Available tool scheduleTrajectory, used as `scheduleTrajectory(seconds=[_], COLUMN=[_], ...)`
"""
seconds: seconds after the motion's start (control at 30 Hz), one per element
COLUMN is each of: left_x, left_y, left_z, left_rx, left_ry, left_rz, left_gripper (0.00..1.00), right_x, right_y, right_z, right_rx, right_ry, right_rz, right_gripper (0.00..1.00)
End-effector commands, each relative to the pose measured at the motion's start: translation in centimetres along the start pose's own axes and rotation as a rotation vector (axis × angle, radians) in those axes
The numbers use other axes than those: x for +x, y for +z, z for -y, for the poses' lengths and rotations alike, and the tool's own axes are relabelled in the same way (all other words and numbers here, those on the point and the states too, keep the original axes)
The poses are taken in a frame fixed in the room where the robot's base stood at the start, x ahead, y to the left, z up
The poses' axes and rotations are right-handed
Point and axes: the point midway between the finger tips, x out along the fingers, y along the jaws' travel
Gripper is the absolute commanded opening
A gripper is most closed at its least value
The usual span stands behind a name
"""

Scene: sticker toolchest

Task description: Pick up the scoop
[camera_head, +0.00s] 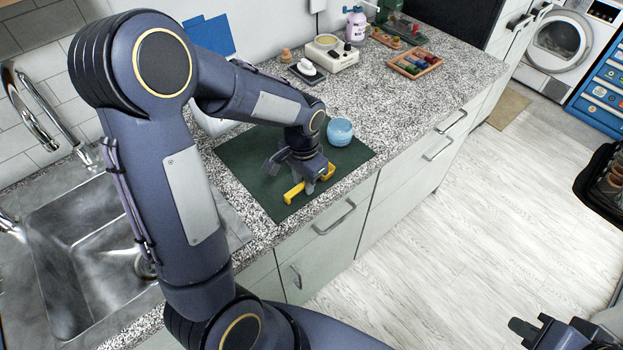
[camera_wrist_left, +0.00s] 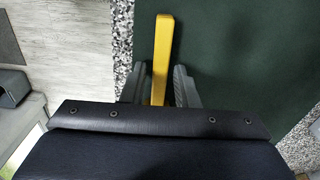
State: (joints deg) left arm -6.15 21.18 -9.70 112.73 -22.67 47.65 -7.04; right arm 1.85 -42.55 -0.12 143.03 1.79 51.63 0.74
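A yellow piece, apparently the scoop (camera_head: 293,193), lies on the dark green mat (camera_head: 245,155) near the counter's front edge. Its middle is hidden under my left gripper, and a second yellow part shows to the right. My left gripper (camera_head: 292,172) is low over the mat, with its fingers around the yellow piece. In the left wrist view, a yellow bar (camera_wrist_left: 162,45) runs between the two fingers (camera_wrist_left: 160,88), with a narrow gap beside it. My right gripper (camera_head: 528,329) is at the bottom right, away from the counter, and its finger gap is unclear.
A round blue jar (camera_head: 340,132) stands on the mat just behind my left gripper. A sink (camera_head: 80,250) is at the left. A scale-like device (camera_head: 328,52), a wooden tray (camera_head: 414,62) and bottles stand further back. Speckled counter right of the mat is clear.

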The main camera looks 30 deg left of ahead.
Motion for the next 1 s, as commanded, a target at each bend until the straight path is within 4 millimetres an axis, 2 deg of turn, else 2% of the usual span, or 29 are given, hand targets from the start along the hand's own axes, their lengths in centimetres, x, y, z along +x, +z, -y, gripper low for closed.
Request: scheduleTrajectory(seconds=[0.03,0.2,0.47,0.63,0.83,1.0], left_x=[0.0,0.0,-0.1,-0.8,-3.5,-7.2], left_y=[0.0,0.0,0.0,-0.1,0.0,2.0], left_z=[0.0,0.0,0.0,0.0,-0.1,-2.7], left_rx=[0.000,0.000,0.000,0.000,0.001,0.005], left_ry=[0.000,0.000,0.000,-0.001,-0.001,-0.001], left_rz=[0.000,-0.001,-0.001,-0.004,-0.007,-0.010], left_gripper=[0.20,0.00,0.00,0.00,0.00,0.00], right_x=[0.0,0.0,0.0,0.0,0.1,0.5], right_y=[0.0,0.0,0.0,0.0,0.0,0.3], right_z=[0.0,0.0,0.0,0.0,0.0,-0.2], right_rx=[0.000,0.000,0.000,0.000,0.000,0.000], right_ry=[0.000,0.000,0.000,0.000,0.000,0.000], right_rz=[0.000,0.000,0.000,0.000,0.000,0.000], right_gripper=[0.00,0.00,0.00,0.00,0.00,0.00])
